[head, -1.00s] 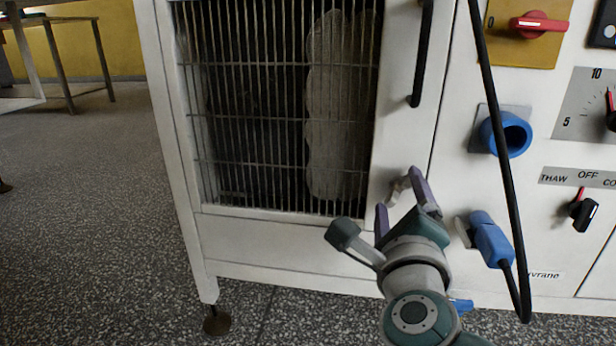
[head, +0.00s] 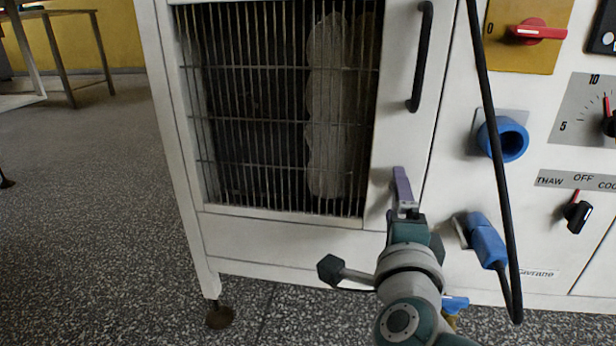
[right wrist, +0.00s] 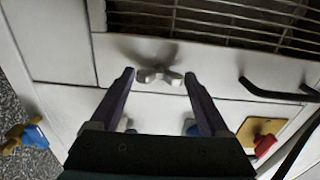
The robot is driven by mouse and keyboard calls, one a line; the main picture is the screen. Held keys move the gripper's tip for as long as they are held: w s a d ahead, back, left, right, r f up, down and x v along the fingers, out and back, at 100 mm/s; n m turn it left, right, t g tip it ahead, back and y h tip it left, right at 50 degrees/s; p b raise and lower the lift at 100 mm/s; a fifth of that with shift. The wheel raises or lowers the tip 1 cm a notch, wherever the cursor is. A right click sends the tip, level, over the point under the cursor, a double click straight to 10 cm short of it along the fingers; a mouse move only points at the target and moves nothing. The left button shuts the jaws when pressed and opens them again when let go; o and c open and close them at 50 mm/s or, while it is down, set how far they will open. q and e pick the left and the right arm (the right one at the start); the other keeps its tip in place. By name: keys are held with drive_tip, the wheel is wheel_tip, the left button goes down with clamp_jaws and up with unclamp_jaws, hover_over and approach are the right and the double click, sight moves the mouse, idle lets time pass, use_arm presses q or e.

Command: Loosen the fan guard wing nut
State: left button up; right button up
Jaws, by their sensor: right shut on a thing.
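The pale metal wing nut (right wrist: 159,76) sits on the white panel beside the fan guard (right wrist: 235,20), a grille of thin bars. In the head view the guard (head: 255,120) covers a dark opening, and my right gripper hides the wing nut. My right gripper (head: 401,178) is at the panel just right of the guard's lower corner. My left gripper is not in view.
A black handle (head: 419,60) stands above the gripper. To the right are a blue plug (head: 486,242) with a hanging black cable (head: 499,150), a blue socket (head: 505,138) and control knobs.

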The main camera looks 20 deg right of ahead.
idle(0.3)
drive_tip(key=o, duration=1.2)
drive_tip(key=shift+s, duration=0.15)
drive_tip(key=p+v, duration=0.3)
drive_tip(key=v, duration=0.6)
drive_tip(key=shift+s+a+p, duration=0.2)
drive_tip(key=shift+s+p, duration=0.1)
drive_tip(key=shift+s, duration=0.05)
